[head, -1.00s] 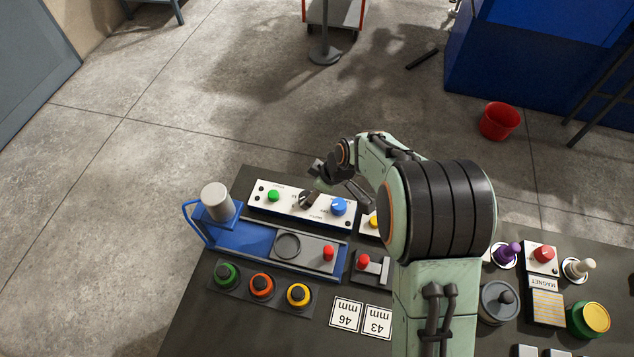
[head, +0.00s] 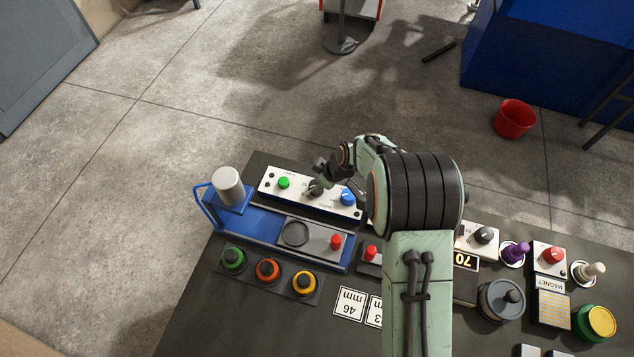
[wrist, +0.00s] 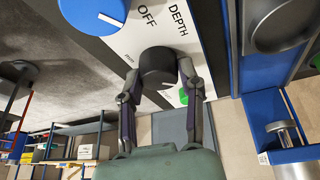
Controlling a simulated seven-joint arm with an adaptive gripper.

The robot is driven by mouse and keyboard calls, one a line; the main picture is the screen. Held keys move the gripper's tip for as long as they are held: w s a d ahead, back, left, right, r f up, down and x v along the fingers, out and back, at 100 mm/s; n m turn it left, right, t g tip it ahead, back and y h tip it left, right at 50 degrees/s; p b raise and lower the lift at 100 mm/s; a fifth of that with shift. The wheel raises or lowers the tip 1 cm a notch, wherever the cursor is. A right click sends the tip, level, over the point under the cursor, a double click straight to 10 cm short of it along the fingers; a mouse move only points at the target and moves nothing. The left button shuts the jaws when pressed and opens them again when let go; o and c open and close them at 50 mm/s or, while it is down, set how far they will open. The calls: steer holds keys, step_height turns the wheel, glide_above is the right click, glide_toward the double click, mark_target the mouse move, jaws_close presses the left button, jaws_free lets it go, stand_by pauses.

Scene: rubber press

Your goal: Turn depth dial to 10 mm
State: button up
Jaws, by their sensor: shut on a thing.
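The black depth dial (wrist: 158,66) sits on a white panel lettered DEPTH and OFF in the wrist view. My gripper (wrist: 160,84) is shut on this dial, with one finger on each side of it. A short white mark shows near the dial's lower edge. The scale numbers cannot be read. In the head view, my gripper (head: 315,183) is at the middle of the white panel (head: 270,187) and partly hides the dial.
A blue dial (head: 348,197) and a green button (head: 284,182) flank the depth dial on the same panel. The blue press (head: 262,237) stands in front of it, with red buttons. Coloured knobs (head: 268,270) and number cards (head: 349,303) lie nearer.

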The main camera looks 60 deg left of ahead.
steer(key=m+t, duration=0.2)
steer(key=m, duration=0.3)
steer(key=shift+s+m, duration=0.15)
steer(key=shift+m, duration=0.25)
steer(key=m+t, duration=0.1)
steer(key=m, duration=0.2)
steer(key=m+t, duration=0.1)
steer(key=m, duration=0.2)
steer(key=shift+t, duration=0.3)
stand_by(0.4)
steer(key=o, duration=1.2)
steer(key=shift+c, duration=0.2)
